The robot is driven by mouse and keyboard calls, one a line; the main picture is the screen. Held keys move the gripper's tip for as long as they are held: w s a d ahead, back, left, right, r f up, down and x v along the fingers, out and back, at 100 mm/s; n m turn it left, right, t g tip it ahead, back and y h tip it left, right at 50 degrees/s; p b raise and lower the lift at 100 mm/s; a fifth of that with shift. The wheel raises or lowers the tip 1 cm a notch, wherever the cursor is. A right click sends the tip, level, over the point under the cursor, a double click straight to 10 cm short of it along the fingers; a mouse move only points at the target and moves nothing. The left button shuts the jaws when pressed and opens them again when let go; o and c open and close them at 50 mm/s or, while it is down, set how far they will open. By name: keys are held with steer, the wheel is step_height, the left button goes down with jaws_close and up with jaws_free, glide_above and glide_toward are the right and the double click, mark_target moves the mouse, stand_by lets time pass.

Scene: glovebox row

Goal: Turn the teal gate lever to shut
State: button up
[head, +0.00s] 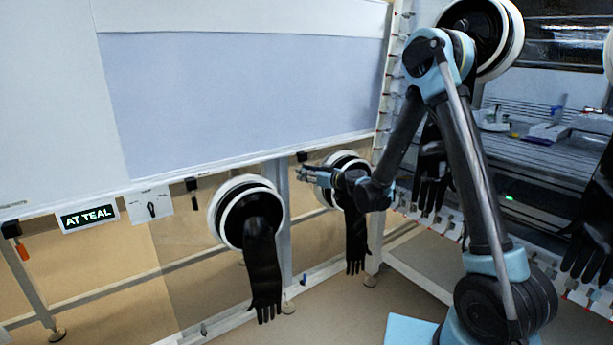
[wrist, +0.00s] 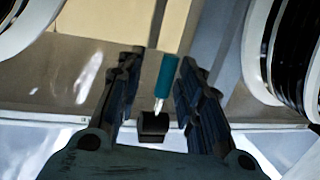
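The teal gate lever (wrist: 168,76) shows in the wrist view as a teal grip on a thin silver shank. The shank comes out of a black block (wrist: 153,124). My gripper (wrist: 158,64) is open, with one finger on each side of the teal grip. The grip is nearer the right finger, with a clear gap to the left finger. I cannot tell whether the right finger touches it. In the head view my gripper (head: 306,174) is just below a small black block (head: 302,156) under the panel's lower edge; the teal grip cannot be made out there.
An orange-handled lever (head: 22,249) and a dark lever (head: 193,190) hang farther left. Round glove ports with black gloves (head: 262,270) flank my gripper. The floor in front is clear.

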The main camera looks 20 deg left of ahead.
steer(key=shift+s, duration=0.1)
steer(key=v, duration=1.2)
steer(key=shift+f, duration=0.1)
stand_by(0.3)
